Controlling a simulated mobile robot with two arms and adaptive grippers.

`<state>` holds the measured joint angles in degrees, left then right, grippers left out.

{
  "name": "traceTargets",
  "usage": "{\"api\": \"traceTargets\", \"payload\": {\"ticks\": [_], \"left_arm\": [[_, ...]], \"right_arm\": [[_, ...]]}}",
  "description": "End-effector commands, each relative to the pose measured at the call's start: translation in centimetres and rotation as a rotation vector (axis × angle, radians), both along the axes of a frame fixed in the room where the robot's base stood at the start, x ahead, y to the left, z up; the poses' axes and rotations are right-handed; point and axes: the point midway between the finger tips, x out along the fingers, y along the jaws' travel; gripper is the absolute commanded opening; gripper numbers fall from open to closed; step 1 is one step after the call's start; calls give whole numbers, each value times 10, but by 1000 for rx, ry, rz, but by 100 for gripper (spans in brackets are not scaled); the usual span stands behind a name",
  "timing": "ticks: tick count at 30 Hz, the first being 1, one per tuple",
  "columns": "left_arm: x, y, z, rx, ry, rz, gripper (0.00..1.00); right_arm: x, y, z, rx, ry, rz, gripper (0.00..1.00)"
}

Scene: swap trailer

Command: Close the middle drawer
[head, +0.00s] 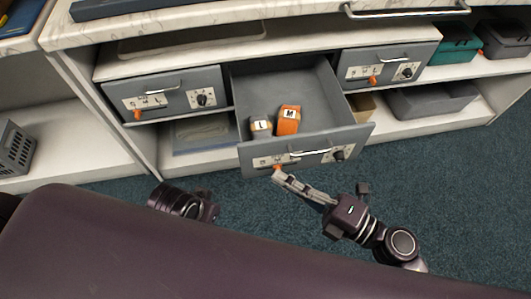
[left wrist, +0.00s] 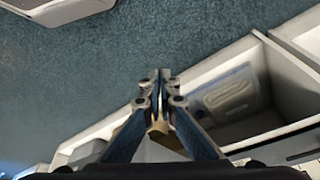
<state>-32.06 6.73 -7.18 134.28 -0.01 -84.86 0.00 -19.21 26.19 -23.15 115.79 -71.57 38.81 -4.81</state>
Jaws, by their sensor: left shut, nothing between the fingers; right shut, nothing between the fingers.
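The middle drawer (head: 262,161) is grey and stands pulled far out of the white unit. Its front carries a metal handle, a black knob and a small orange tab at the lower left. Inside are an orange item marked M (head: 289,121) and a grey and tan item marked L (head: 261,127). My right gripper (head: 279,176) is shut and empty, its tips at the drawer front's lower edge by the orange tab; I cannot tell whether they touch. My left gripper (left wrist: 161,76) is shut and empty; in the head view its dark arm end shows low, left of the drawer.
A left drawer (head: 165,93) and a right drawer (head: 389,65) sit beside the opening, both pushed in. Teal and grey bins (head: 432,98) stand on the right shelves. A grey crate (head: 14,147) stands at far left. Blue carpet (head: 455,180) in front is clear.

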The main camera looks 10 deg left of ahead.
Motion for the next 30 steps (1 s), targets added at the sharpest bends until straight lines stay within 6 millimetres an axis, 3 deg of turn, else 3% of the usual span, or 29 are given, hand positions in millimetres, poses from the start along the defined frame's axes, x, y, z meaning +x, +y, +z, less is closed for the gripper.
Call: {"api": "traceTargets", "payload": {"ticks": [6, 15, 30], "left_arm": [[1, 0, -5, -1, 2, 0, 0], [0, 0, 11, -2, -10, 1, 0], [-6, 0, 12, -2, -2, 2, 0]], "right_arm": [[19, 42, 1, 2, -3, -2, 0], [48, 53, -1, 0, 1, -1, 0], [53, 55, 0, -1, 1, -1, 0]]}}
